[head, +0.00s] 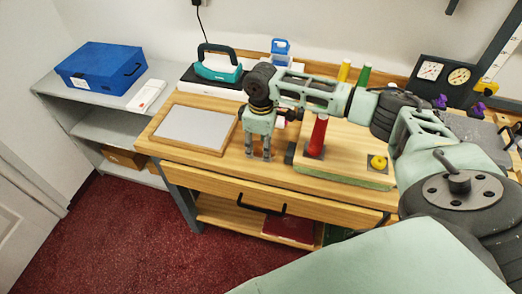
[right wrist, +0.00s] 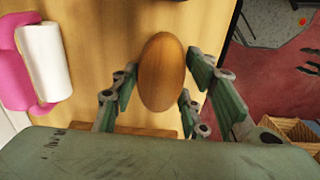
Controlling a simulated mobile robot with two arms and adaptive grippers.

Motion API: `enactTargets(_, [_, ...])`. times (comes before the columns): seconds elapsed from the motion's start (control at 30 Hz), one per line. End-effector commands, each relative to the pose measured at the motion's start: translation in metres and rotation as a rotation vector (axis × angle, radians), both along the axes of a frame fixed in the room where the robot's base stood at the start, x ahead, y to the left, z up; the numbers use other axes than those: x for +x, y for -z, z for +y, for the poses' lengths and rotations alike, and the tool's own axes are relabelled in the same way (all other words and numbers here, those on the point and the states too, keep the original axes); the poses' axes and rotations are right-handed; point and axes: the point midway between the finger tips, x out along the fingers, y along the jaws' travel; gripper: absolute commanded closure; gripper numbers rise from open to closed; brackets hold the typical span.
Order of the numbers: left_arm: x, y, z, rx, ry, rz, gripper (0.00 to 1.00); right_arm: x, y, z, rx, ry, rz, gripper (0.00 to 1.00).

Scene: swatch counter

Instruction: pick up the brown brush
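A brown oval wooden thing, which looks like the brown brush (right wrist: 161,72), lies on the wooden counter in the right wrist view. My left gripper is not in view.
A framed grey panel (head: 195,128) lies left of the right gripper. A red cylinder (head: 317,136) on a board stands to its right. A pink thing (right wrist: 13,62) with a white roll (right wrist: 44,58) shows in the wrist view.

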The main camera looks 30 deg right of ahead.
Motion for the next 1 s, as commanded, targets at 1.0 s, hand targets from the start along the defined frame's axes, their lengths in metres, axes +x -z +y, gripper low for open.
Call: enactTargets(1.0, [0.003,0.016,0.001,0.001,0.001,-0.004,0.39,0.001,-0.082,0.0,0.0,0.0,-0.005,0.87])
